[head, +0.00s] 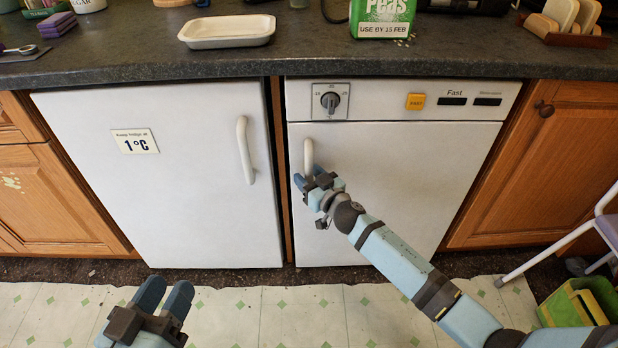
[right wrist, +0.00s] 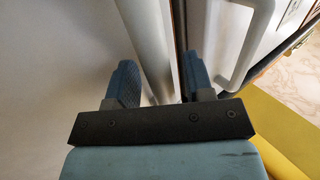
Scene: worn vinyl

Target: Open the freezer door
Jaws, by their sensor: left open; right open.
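The freezer (head: 400,190) is the white unit on the right, with a dial (head: 330,100) and "Fast" labels on its top panel. Its door looks closed. The white vertical handle (head: 308,155) is on the door's left side. My right gripper (head: 316,180) is open at the handle's lower part, which it partly hides. In the right wrist view, the handle (right wrist: 150,45) runs between the two open blue fingers (right wrist: 160,80); I cannot tell whether they touch it. My left gripper (head: 166,292) is open and empty, low in front of the other white unit.
A white fridge (head: 190,200) labelled 1°C stands left of the freezer; its handle (head: 244,150) is close to my right gripper. Wooden cupboards (head: 525,170) flank both units. A stool leg (head: 545,255) and a green-yellow box (head: 580,303) are at the lower right.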

